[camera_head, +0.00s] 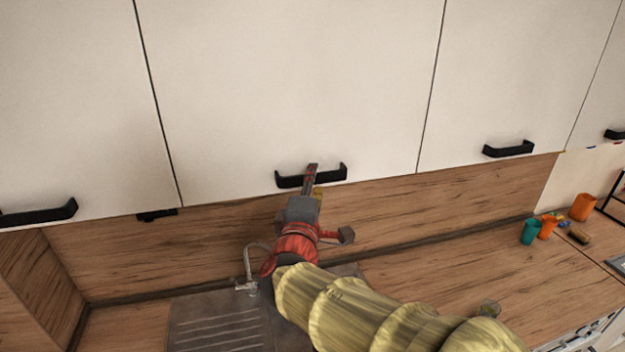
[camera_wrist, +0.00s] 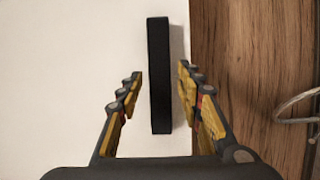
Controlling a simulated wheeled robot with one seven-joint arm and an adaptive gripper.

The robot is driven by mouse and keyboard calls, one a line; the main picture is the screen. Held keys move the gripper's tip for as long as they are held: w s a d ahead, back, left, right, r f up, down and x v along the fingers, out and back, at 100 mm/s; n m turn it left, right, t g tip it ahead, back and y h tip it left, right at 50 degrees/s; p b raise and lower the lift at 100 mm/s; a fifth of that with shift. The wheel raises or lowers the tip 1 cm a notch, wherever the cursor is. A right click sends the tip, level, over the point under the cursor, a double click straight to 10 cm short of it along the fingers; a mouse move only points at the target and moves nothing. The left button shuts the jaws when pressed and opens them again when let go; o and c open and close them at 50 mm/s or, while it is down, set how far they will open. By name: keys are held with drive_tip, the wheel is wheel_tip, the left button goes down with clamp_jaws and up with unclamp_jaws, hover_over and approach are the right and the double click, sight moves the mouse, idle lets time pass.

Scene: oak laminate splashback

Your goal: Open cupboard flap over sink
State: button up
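The cupboard flap over the sink (camera_head: 290,90) is a white panel, closed flush with the panels beside it. Its black bar handle (camera_head: 290,181) sits near its lower edge. My gripper (camera_head: 312,172) reaches up to the handle in the head view. In the wrist view my gripper (camera_wrist: 160,85) is open, with one finger on each side of the black handle (camera_wrist: 159,75). Gaps show between the fingers and the handle. The sink (camera_head: 220,325) lies below, partly hidden by my arm.
A tap (camera_head: 246,280) stands by the sink, close to my arm. Neighbouring panels have handles at left (camera_head: 38,214) and right (camera_head: 509,149). A teal cup (camera_head: 529,232) and orange cups stand on the counter (camera_head: 450,265) at the right.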

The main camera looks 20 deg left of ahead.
drive_tip(key=shift+w, duration=0.2)
drive_tip(key=shift+c, duration=0.8)
drive_tip(key=c, duration=0.7)
clamp_jaws()
